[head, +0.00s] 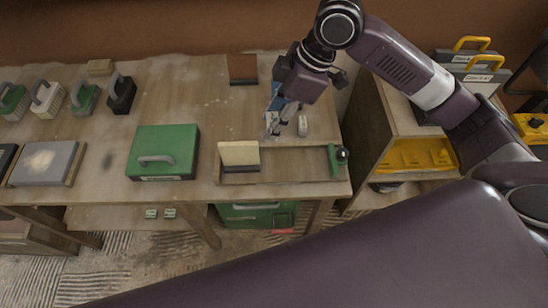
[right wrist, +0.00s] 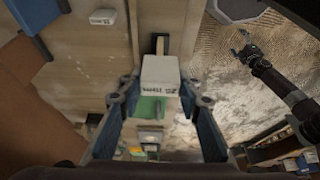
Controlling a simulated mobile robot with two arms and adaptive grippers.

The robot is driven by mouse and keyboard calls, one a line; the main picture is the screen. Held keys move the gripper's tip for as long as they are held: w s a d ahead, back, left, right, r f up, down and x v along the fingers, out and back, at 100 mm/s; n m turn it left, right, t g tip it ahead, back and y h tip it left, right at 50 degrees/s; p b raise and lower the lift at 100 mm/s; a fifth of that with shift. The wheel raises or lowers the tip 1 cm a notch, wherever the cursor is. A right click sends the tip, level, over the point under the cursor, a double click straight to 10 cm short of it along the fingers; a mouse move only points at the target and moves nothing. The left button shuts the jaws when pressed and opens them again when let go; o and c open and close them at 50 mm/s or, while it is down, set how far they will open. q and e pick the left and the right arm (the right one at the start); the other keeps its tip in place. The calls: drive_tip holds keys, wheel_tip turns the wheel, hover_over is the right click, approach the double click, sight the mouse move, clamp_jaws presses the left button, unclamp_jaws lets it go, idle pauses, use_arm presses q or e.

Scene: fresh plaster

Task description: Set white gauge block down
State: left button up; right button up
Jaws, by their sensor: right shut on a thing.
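My right gripper (head: 273,124) is above the right part of the wooden table (head: 222,106). It is shut on the white gauge block (right wrist: 160,72), which shows between the two fingers in the right wrist view, with dark lettering on its near face. In the head view the fingers mostly hide this block. A second small white block (head: 303,126) lies apart on the table, just right of the gripper; it also shows in the right wrist view (right wrist: 102,17). My left gripper (right wrist: 246,50) shows small in the right wrist view, and its opening is unclear.
A shallow wooden tray (head: 290,166) at the front edge holds a cream-faced block (head: 239,154) and a green-ended tool (head: 334,162). A green case (head: 178,140) stands left of it. A brown block (head: 242,68) lies at the back. A shelf unit (head: 372,118) stands right.

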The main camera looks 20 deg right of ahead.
wheel_tip(320, 180, down, 10)
drive_tip(key=shift+f, duration=0.1)
wheel_tip(320, 180, down, 4)
drive_tip(key=shift+f+p, duration=0.2)
drive_tip(key=shift+p, duration=0.25)
use_arm(q)
drive_tip(key=shift+s+d+r, duration=0.1)
drive_tip(key=shift+d+r, duration=0.15)
drive_tip(key=shift+r, duration=0.2)
use_arm(e)
drive_tip(key=shift+f, duration=0.4)
drive_tip(key=shift+f, duration=0.15)
drive_tip(key=o, duration=1.2)
use_arm(q)
drive_tip(key=shift+a, duration=0.1)
use_arm(e)
drive_tip(key=shift+o, duration=0.2)
use_arm(q)
drive_tip(key=shift+f+b, duration=0.45)
use_arm(e)
drive_tip(key=v, duration=1.2)
drive_tip(key=shift+r, duration=0.2)
drive_tip(key=shift+s+f, duration=0.1)
